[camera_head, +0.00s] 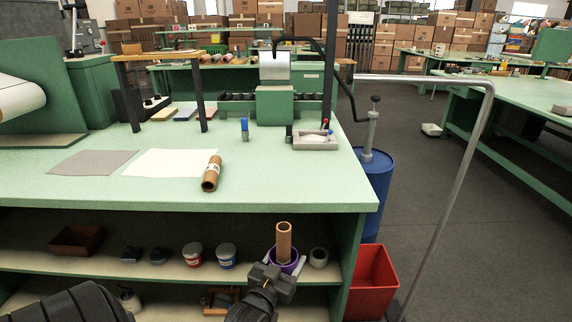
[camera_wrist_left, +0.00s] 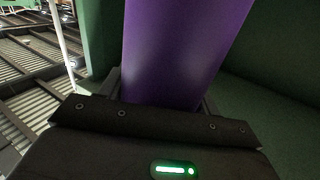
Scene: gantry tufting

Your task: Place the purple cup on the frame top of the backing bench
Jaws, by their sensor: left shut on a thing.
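The purple cup (camera_head: 293,268) is low in front of the lower shelf in the head view, partly hidden by my left gripper (camera_head: 276,277). The gripper is shut on it. In the left wrist view the purple cup (camera_wrist_left: 180,50) fills the middle above the jaws. A brown cardboard tube (camera_head: 284,240) rises at the cup; I cannot tell whether it stands inside or behind it. A frame with a wooden top (camera_head: 165,56) on dark legs stands on the green bench (camera_head: 100,190), well above the cup. My right gripper is not in view.
A paper roll (camera_head: 211,174), sheets (camera_head: 165,163) and a grey tray (camera_head: 315,140) lie on the bench. Tins (camera_head: 192,255) and a white roll (camera_head: 318,257) stand on the shelf. A red bin (camera_head: 371,283), blue drum (camera_head: 374,185) and metal pole (camera_head: 455,180) are at right.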

